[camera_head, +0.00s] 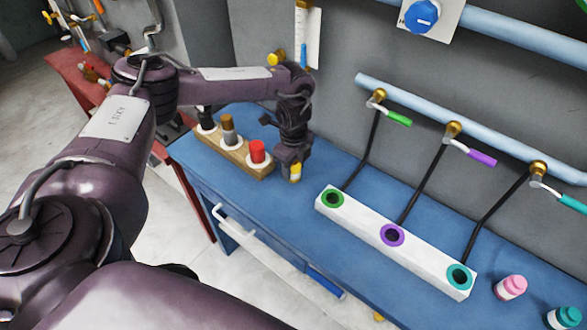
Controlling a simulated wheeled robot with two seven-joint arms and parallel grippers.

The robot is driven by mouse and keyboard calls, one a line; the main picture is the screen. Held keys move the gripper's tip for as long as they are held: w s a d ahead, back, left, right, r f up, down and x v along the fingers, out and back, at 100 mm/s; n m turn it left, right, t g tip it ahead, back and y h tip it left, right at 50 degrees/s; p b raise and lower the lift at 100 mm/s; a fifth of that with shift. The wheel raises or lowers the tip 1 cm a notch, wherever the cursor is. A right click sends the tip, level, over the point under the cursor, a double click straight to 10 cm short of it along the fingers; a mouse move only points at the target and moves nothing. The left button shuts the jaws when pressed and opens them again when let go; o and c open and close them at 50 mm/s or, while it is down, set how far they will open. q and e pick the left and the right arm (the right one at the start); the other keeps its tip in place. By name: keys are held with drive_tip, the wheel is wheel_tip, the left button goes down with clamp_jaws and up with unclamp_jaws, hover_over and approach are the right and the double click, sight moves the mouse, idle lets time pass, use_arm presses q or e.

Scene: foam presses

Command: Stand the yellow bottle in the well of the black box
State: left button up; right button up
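My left gripper (293,174) points down over the blue table, just right of the wooden rack. A small yellow object, which looks like the yellow bottle (297,170), shows between its fingertips. The fingers and hand hide most of it, and I cannot tell whether its bottom touches the table. I cannot make out a black box with a well in this view. My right gripper is not in view.
The wooden rack (262,174) holds black, brown-grey and red pieces. A long white block (362,217) with green, purple and teal ringed holes lies on the blue table (290,215). Black hoses hang behind it.

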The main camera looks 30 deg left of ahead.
use_arm(q)
drive_tip(key=c, duration=0.7)
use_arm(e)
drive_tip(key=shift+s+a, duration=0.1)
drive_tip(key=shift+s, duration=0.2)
use_arm(q)
drive_tip(key=shift+r, duration=0.1)
